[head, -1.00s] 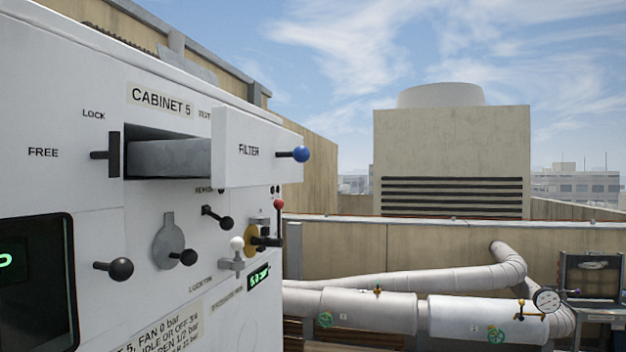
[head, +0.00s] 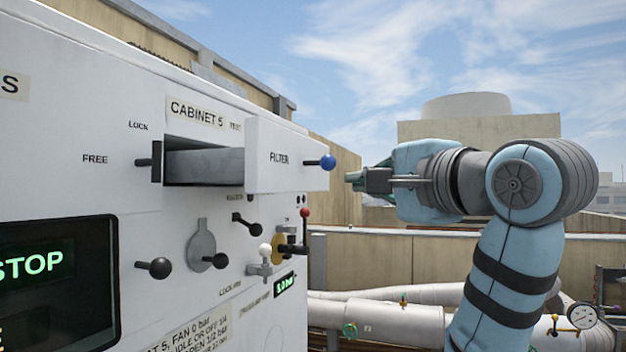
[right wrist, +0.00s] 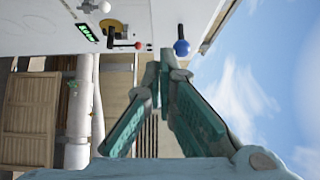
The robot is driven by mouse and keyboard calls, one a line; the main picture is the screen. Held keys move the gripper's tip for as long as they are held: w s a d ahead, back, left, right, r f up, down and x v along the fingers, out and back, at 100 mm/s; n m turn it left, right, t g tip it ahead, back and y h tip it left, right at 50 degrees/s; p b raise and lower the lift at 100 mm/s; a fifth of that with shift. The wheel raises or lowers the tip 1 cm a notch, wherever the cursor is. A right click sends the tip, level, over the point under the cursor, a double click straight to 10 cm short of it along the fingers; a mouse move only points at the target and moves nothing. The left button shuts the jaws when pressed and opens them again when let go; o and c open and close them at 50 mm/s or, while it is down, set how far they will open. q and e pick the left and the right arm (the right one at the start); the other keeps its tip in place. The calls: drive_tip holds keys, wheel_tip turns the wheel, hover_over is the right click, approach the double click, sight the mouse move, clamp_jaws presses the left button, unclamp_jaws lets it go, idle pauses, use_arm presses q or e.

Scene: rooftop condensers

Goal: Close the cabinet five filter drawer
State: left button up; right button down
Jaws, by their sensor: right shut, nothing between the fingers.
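The white filter drawer (head: 285,157), marked FILTER, stands pulled out of its dark slot in cabinet 5 (head: 60,130). Its blue ball knob (head: 327,162) sticks out from the drawer front, and it also shows in the right wrist view (right wrist: 182,47). A black lock lever (head: 146,162) sits left of the slot, between the FREE and LOCK labels. My right gripper (head: 352,177) is shut and empty, just right of the blue knob and slightly lower, apparently apart from it. In the right wrist view its fingertips (right wrist: 164,60) meet near the knob. My left gripper is not in view.
Below the drawer, several black-knobbed levers, a red-knobbed lever (head: 305,213) and a white-knobbed valve (head: 265,247) stick out from the panel. A display (head: 45,265) reads STOP. Insulated pipes (head: 390,318) run along the low wall at right.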

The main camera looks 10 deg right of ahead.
use_arm(q)
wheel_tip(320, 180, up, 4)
drive_tip(key=p, duration=0.3)
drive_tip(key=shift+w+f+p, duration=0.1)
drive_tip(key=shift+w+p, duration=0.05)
drive_tip(key=shift+p, duration=0.15)
use_arm(e)
drive_tip(key=a+x, duration=0.2)
drive_tip(key=x, duration=1)
drive_tip(key=shift+s+a+f, duration=0.2)
drive_tip(key=shift+s+a, duration=0.05)
drive_tip(key=shift+a, duration=0.05)
drive_tip(key=shift+d, duration=0.1)
